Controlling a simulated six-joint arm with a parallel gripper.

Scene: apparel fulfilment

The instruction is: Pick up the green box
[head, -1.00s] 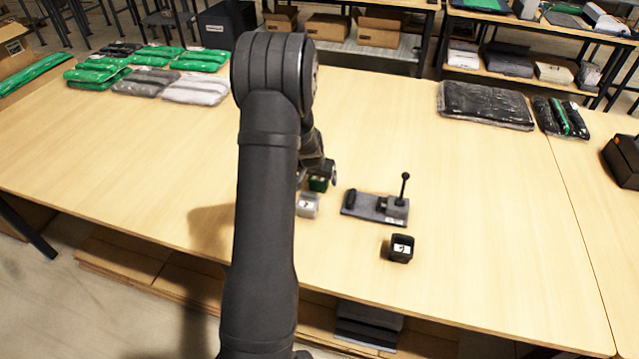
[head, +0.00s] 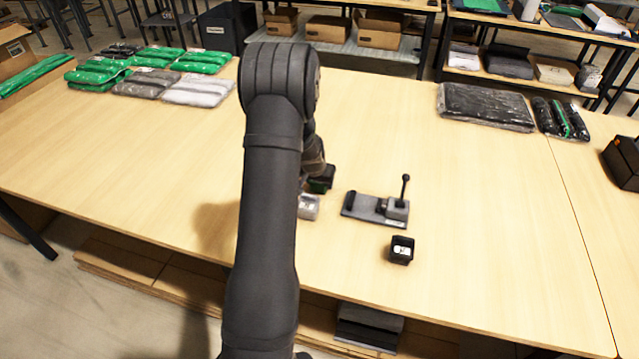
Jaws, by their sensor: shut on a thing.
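The green box (head: 317,187) shows only as a small dark green patch beside my arm, just behind the grey box. My gripper (head: 320,178) is at it from above, with its dark fingers partly hidden by my own arm. The gripper is shut on the green box. How high the box is above the table, if at all, I cannot tell.
A small grey box (head: 309,208) stands close in front of the gripper. A grey fixture with an upright lever (head: 376,208) lies to the right, and a small black box (head: 401,251) is nearer the front edge. Bagged garments (head: 485,106) lie at the back.

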